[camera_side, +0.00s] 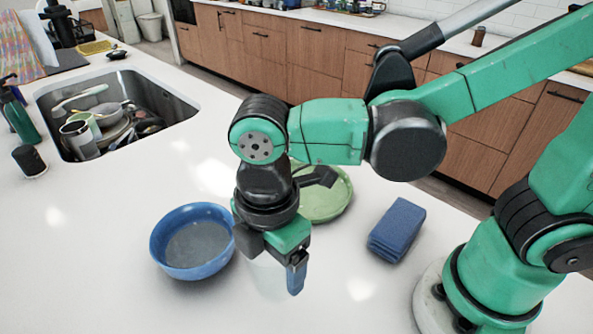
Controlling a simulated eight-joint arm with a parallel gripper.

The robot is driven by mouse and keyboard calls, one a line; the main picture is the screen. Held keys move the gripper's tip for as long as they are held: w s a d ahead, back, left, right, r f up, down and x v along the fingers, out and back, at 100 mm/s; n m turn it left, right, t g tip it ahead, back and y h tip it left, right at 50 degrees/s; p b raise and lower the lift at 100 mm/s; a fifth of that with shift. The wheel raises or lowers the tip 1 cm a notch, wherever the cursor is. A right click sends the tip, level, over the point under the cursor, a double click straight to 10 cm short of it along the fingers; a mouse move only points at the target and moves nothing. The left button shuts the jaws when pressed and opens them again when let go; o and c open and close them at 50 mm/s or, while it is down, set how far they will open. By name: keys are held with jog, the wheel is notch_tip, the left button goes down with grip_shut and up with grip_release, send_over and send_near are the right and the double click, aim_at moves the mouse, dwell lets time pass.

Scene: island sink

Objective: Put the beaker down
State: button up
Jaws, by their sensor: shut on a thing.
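My gripper (273,264) points down over the white island counter (180,306), just right of the blue bowl. It is shut on the beaker (267,280), a clear glass vessel that shows only faintly between and below the fingers. Its upper part is hidden by the gripper. It looks close to upright. I cannot tell whether its base touches the counter.
A blue bowl (193,240) sits close to the gripper's left. A green plate (326,197) lies behind it, and a folded blue cloth (397,229) lies to the right. A sink (170,106) full of dishes is at the back left. The front counter is clear.

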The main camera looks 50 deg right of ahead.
aim_at(277, 287)
jog(key=shift+f, duration=3.3)
jog(key=shift+f, duration=0.15)
jog(key=o, duration=1.3)
notch_tip(277, 287, up, 12)
jog(key=w+d+m+t, duration=0.2)
jog(key=d+m, duration=0.3)
jog(key=m, duration=0.1)
jog(key=w+d+m+t, duration=0.1)
jog(key=d+m+t, duration=0.1)
jog(key=d+m, duration=0.4)
jog(key=w+d+f+m+t, duration=0.1)
jog(key=w+d+m+t, duration=0.1)
jog(key=d+m, duration=0.4)
jog(key=shift+w+f+t, duration=0.1)
jog(key=shift+w+t, duration=0.25)
jog(key=shift+t, duration=0.25)
